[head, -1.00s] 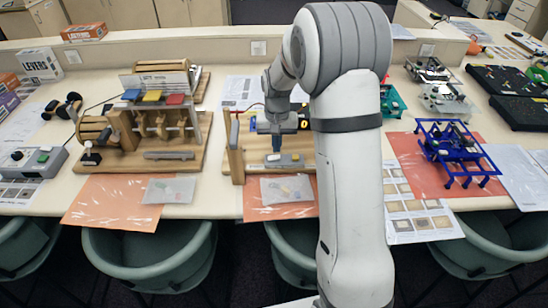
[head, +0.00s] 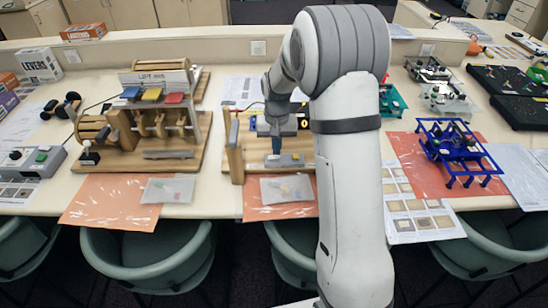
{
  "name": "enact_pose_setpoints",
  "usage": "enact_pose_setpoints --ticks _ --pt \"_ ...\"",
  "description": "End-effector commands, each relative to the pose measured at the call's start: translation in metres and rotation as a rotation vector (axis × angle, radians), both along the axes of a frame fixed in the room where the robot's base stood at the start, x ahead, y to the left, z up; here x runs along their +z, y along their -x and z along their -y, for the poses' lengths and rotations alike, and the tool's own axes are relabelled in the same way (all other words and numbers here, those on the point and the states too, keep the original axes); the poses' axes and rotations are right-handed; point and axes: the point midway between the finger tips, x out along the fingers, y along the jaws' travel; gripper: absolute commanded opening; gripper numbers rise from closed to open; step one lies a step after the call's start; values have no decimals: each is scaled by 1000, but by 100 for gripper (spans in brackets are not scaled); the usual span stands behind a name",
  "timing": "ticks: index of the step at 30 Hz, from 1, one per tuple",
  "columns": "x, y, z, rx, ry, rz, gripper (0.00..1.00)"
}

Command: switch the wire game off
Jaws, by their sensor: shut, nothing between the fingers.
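The wire game is a wooden board (head: 237,164) with a wooden upright at its left, near the table's front edge in the middle of the head view. A small grey box (head: 290,160) lies on the front of its board. My gripper (head: 276,150) points down over this box, with its fingers shut and empty. The fingertips are at or just above the box's left part; I cannot tell whether they touch it. The gripper and my arm hide much of the game's back and right side. The switch's position is too small to tell.
A wooden lever machine (head: 185,164) stands to the left, with a grey button box (head: 35,160) beyond it. A blue frame (head: 455,150) stands to the right on a red sheet. A clear bag (head: 287,188) lies in front of the game. Green chairs (head: 150,255) line the front edge.

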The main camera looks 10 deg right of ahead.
Motion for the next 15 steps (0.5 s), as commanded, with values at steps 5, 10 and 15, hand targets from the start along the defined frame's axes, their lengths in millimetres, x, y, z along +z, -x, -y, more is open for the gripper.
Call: enact_pose_setpoints --ticks 5,10,15 --pt "-4 0 0 0 0 0 0" --pt "-6 0 0 0 0 0 0" --pt "-9 0 0 0 0 0 0"
